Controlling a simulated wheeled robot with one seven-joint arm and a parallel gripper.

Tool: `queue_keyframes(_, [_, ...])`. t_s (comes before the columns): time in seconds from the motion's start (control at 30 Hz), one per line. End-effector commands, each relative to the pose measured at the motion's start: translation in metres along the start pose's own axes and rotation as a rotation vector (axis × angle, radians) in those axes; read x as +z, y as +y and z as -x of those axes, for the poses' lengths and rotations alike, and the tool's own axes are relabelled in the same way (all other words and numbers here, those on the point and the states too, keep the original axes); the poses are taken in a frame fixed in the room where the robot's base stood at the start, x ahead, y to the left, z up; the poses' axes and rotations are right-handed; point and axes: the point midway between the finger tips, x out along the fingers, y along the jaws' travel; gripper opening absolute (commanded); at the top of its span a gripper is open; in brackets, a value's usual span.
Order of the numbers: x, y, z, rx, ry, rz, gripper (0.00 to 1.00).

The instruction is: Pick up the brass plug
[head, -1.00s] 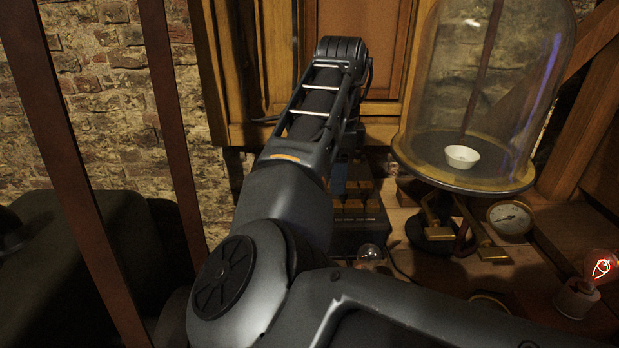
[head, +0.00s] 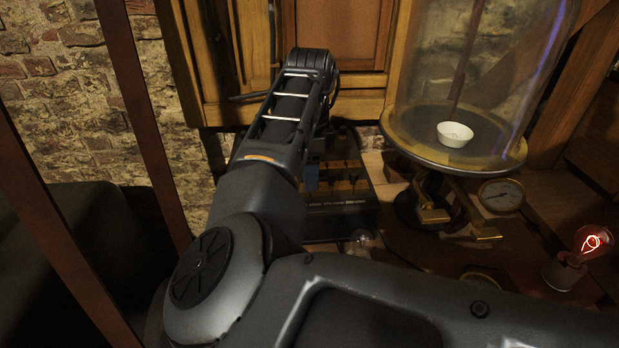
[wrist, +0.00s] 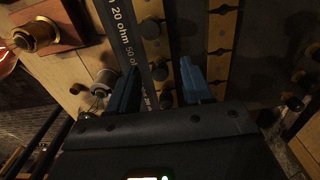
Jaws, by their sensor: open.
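Several plugs with dark round knobs stand along brass strips on a dark box (head: 345,222), marked "20 ohm" and "50" in the wrist view. My gripper (wrist: 160,68) is open, its two blue fingers pointing at the box. One plug knob (wrist: 160,73) shows between the fingertips, and another plug knob (wrist: 150,29) lies just beyond them. I cannot tell which is the task's brass plug, or how high the fingers are above it. In the head view a blue finger (head: 312,178) shows below my arm's end; my arm hides part of the box.
A glass bell jar on a round plate (head: 452,155) holds a white cup (head: 455,134). A dial gauge (head: 501,195) and a glowing bulb (head: 592,242) stand to the right. In the wrist view a brass socket (wrist: 35,36) and a clear bulb (wrist: 103,81) lie left of the fingers.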

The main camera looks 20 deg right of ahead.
Motion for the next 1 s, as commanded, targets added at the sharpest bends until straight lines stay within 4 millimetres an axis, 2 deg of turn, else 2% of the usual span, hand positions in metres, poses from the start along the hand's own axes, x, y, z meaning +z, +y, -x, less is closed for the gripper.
queue_keyframes(0.27, [0.0002,0.0,-0.0049,-0.001,0.0,0.0,0.5])
queue_keyframes(0.8, [0.0,-0.0001,-0.0044,-0.001,0.0,0.0,0.0])
queue_keyframes(1.0, [0.0001,-0.0001,-0.0043,-0.001,0.0,0.0,0.0])
